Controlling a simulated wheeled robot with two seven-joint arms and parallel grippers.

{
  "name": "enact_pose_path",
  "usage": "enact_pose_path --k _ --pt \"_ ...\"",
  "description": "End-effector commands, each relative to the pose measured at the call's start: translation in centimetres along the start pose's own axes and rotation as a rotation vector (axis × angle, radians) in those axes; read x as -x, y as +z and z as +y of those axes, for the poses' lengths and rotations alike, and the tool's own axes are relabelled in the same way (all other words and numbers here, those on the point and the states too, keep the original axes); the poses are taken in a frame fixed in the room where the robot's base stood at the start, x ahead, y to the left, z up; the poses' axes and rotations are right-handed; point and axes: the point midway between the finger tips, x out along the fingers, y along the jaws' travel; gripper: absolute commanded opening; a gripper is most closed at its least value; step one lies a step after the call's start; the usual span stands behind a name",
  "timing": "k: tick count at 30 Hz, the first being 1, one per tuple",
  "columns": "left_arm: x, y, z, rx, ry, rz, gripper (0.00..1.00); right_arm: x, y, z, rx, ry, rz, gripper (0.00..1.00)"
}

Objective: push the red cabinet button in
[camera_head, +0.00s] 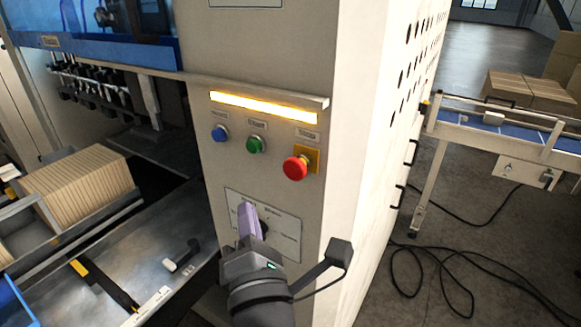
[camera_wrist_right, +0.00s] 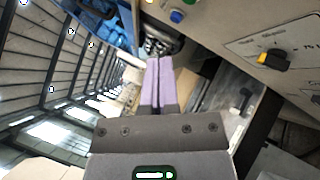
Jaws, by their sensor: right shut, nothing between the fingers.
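The red button (camera_head: 295,168) is a mushroom-shaped knob on a yellow square plate (camera_head: 313,155), on the front of the beige cabinet (camera_head: 270,60). My right gripper (camera_head: 247,206) is below and left of it in the head view, in front of a label plate, with its purple fingers pointing up. The fingers are shut together and empty, and also show in the wrist view (camera_wrist_right: 159,62). They are apart from the red button, which does not show in the wrist view. My left gripper is not in view.
A green button (camera_head: 256,144) and a blue button (camera_head: 220,133) sit left of the red one, below a lit yellow strip (camera_head: 262,106). A dark rotary switch (camera_wrist_right: 275,59) is on the label plate. Cardboard stacks (camera_head: 75,185) stand at left; cables lie on the right floor.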

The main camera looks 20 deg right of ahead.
Motion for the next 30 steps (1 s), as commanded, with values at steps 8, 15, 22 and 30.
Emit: enact_pose_path --k 8,15,22,30 --pt "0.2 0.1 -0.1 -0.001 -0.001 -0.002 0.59 -2.0 1.5 -1.4 0.004 0.0 -0.001 0.0" --pt "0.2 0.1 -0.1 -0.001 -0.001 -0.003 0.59 -4.5 3.3 -3.2 0.004 -0.001 -0.001 0.0" --pt "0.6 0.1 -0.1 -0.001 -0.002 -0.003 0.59 -5.9 4.3 -4.2 0.002 0.0 0.0 0.0" --pt "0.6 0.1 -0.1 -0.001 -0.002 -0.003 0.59 -6.1 4.4 -4.5 -0.001 -0.001 0.001 0.0"
